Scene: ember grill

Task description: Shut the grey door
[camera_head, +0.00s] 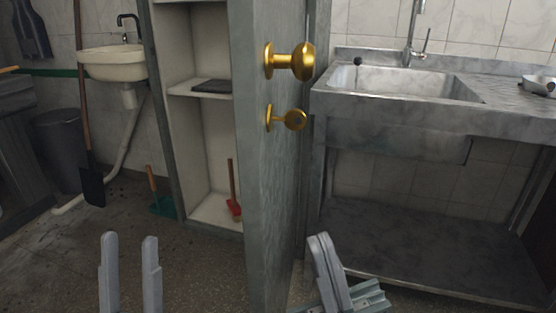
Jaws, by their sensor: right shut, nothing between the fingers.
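The grey door (268,185) stands open in the head view, seen nearly edge-on in the middle. A brass knob (290,61) and a smaller brass turn piece (286,118) are on it. My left gripper (130,240) is open and empty at the bottom left, apart from the door. My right gripper (322,238) is shut and empty at the bottom, just right of the door's lower part. I cannot tell whether it touches the door.
A shelved cabinet (186,88) is left of the door, with a red brush (234,209) inside. A metal sink (405,84) stands at the right. A white basin (112,64), a grey bin (62,138) and a shovel (92,188) are at the left.

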